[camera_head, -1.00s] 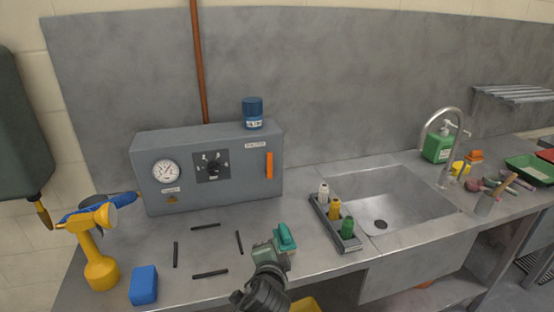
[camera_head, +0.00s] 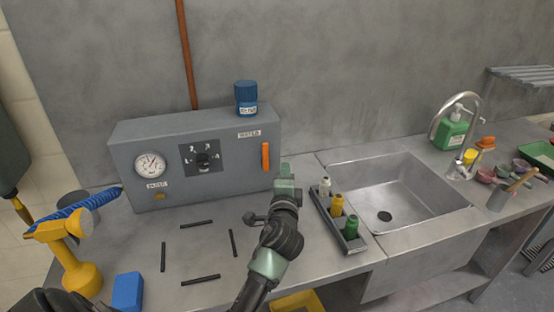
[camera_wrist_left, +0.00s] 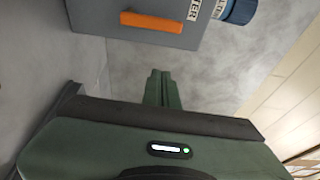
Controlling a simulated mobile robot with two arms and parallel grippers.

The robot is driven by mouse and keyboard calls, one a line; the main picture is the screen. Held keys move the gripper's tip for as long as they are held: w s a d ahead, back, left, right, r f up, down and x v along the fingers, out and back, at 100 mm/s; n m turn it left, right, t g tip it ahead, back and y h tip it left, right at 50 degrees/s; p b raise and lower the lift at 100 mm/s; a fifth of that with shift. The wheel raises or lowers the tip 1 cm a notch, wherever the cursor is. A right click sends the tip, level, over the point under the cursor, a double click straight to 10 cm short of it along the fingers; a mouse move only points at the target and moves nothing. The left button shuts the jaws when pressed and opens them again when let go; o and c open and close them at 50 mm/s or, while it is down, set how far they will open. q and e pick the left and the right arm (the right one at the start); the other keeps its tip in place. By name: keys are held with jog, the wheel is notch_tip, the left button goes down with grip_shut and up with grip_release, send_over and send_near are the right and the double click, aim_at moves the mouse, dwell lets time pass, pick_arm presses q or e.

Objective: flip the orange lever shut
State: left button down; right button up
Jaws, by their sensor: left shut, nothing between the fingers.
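The orange lever (camera_head: 265,157) stands upright on the right part of the grey control box's front (camera_head: 225,180), below the WATER label. It also shows in the left wrist view (camera_wrist_left: 152,22), lying sideways in that picture. My left gripper (camera_head: 287,168) is shut and empty, just right of the lever and beside the box's right edge in the head view. In the left wrist view its closed fingertips (camera_wrist_left: 161,74) point toward the box, with a visible gap to the lever. My right gripper is not in view.
A blue jar (camera_head: 246,98) stands on the box. A gauge (camera_head: 150,165) and a dial (camera_head: 202,160) share its front. A tray of bottles (camera_head: 340,222) and the sink (camera_head: 395,190) lie right of my arm. Black strips lie on the counter before the box.

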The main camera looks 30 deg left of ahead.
aim_at(264, 154)
pick_arm(q)
jog(key=w+a+p, duration=0.1)
jog(key=a, duration=0.1)
jog(key=w+a+p, duration=0.1)
jog(key=w+a, duration=0.1)
jog(key=a, duration=0.1)
jog(key=w+a+p, duration=0.1)
jog(key=w+a, duration=0.1)
jog(key=shift+w+a, duration=0.25)
jog(key=shift+a, duration=0.05)
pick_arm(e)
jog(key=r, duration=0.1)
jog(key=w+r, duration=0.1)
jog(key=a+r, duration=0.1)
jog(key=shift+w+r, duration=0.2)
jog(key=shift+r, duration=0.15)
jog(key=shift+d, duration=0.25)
